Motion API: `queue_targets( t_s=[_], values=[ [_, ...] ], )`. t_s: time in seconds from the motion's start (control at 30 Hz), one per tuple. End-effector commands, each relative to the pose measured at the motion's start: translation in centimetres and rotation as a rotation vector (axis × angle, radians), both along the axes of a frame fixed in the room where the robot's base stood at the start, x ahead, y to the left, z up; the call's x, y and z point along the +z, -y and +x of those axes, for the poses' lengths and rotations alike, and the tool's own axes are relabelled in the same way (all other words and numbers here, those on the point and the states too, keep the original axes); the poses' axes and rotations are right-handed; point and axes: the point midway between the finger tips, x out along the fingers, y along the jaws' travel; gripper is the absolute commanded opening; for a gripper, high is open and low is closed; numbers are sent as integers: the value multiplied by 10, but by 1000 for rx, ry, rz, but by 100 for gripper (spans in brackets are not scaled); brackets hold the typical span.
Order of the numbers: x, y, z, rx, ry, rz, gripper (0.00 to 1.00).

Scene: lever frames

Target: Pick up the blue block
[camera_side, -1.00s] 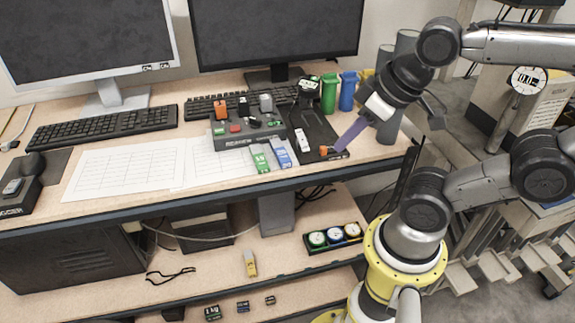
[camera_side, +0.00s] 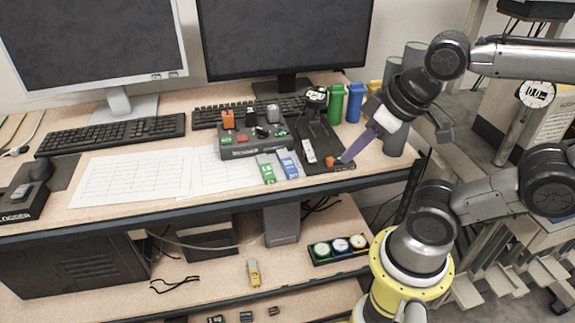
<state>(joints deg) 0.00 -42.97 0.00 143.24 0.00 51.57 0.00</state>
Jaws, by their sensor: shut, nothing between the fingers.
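The blue block (camera_side: 287,164) is a flat tag-like piece with white markings. It lies on the desk in front of the control box, just right of a similar green block (camera_side: 266,170). My gripper (camera_side: 345,158) is right of the blue block and apart from it. A long purple piece runs down from my wrist to its tip. The tip is low by the front of a black tray, beside a small orange part (camera_side: 330,161). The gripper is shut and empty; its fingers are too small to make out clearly.
A control box (camera_side: 240,146) with buttons stands behind the blocks. The black tray (camera_side: 318,132) holds a white lever piece (camera_side: 309,151). Green (camera_side: 336,104) and blue (camera_side: 354,103) bins stand behind. Paper sheets (camera_side: 135,178) cover the left. The desk's front edge is close to the blocks.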

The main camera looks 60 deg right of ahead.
Motion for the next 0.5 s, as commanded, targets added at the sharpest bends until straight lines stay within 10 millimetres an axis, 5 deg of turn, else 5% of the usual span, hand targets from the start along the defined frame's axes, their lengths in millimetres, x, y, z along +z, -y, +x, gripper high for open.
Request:
queue_targets(
  t_s=[0.13,0.4,0.5],
  values=[
    [0,0,0,0,0,0,0],
    [0,0,0,0,0,0,47],
    [0,0,0,0,0,0,50]
  ],
)
